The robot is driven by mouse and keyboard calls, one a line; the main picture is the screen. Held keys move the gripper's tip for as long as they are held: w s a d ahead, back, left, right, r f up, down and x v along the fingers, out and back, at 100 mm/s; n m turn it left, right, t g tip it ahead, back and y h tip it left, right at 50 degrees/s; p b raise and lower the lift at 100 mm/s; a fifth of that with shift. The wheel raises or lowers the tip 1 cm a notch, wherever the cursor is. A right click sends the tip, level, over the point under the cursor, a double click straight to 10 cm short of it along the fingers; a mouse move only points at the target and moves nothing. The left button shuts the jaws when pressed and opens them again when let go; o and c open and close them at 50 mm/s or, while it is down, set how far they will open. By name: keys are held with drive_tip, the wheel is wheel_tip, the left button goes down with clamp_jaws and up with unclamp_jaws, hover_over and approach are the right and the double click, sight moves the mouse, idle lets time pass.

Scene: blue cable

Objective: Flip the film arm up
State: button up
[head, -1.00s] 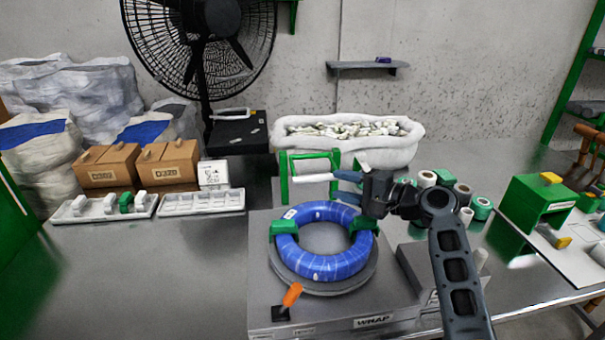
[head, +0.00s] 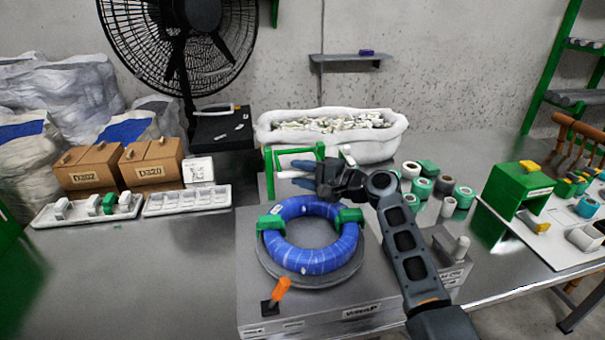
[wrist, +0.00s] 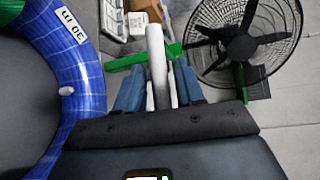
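The film arm is a green frame (head: 268,172) with a white roller (head: 290,175) at the back of the grey wrapping machine. My gripper (head: 299,172) is at the roller's right part, its blue fingers reaching left over it. In the wrist view, the white roller (wrist: 157,65) lies between the two blue fingers, which stand apart on either side of it. I cannot tell whether either finger touches it. Part of the frame is hidden behind my gripper in the head view. A blue cable coil (head: 312,250) lies flat on the turntable in front.
Green clamps (head: 271,222) grip the coil. An orange-handled lever (head: 279,290) stands at the machine's front left. A white bin (head: 385,145) is behind the film arm. Rolls (head: 421,188) stand to the right.

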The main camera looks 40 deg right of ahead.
clamp_jaws()
drive_tip(key=shift+r, duration=0.1)
idle(0.4)
